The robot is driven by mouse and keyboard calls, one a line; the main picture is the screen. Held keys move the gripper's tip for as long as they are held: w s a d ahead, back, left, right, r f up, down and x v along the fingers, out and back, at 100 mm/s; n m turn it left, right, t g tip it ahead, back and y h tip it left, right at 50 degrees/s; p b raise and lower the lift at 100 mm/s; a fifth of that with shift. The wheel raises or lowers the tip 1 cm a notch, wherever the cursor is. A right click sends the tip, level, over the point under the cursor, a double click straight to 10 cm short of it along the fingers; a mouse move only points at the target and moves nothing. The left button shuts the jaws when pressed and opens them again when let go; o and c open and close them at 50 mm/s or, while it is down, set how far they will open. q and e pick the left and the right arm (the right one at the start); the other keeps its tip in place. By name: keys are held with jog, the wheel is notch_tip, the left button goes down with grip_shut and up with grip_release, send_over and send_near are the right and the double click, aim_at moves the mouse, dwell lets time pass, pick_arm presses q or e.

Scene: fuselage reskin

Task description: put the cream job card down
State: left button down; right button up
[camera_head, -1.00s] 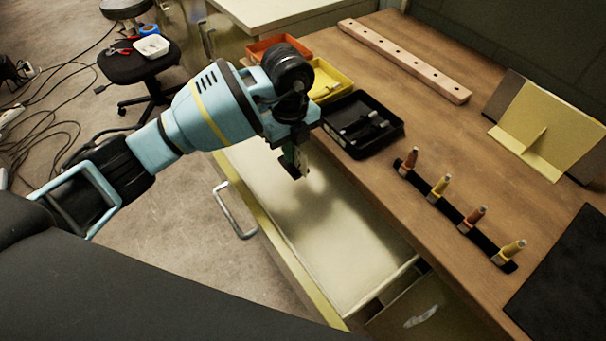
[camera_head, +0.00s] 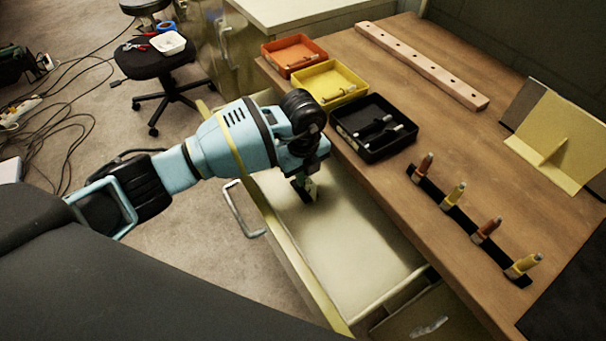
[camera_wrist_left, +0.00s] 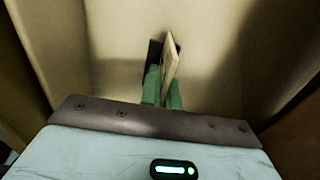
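My left gripper (camera_head: 306,190) is inside the open drawer (camera_head: 345,250), low over its pale floor near the far end. The cream job card (camera_wrist_left: 172,58) is a thin, upright piece between the green fingers in the left wrist view. My left gripper (camera_wrist_left: 163,90) is shut on it. In the head view only a small pale bit of the card (camera_head: 313,188) shows beside the dark fingertips. I cannot tell whether the card touches the drawer floor. My right gripper is not in view.
The wooden bench top (camera_head: 440,130) borders the drawer on the right. It bears orange (camera_head: 292,68), yellow (camera_head: 325,98) and black (camera_head: 360,155) trays, and a dark strip with several upright tools (camera_head: 445,205). The drawer handle (camera_head: 240,212) sticks out left. Much of the drawer floor is clear.

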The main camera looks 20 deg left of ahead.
pick_arm(q)
jog(key=c, duration=2.1)
grip_release()
jog(key=shift+f, duration=0.15)
jog(key=o, duration=0.5)
jog(key=shift+c, duration=0.2)
notch_tip(320, 180, up, 12)
jog(key=shift+r+p, duration=0.2)
jog(key=shift+p, duration=0.3)
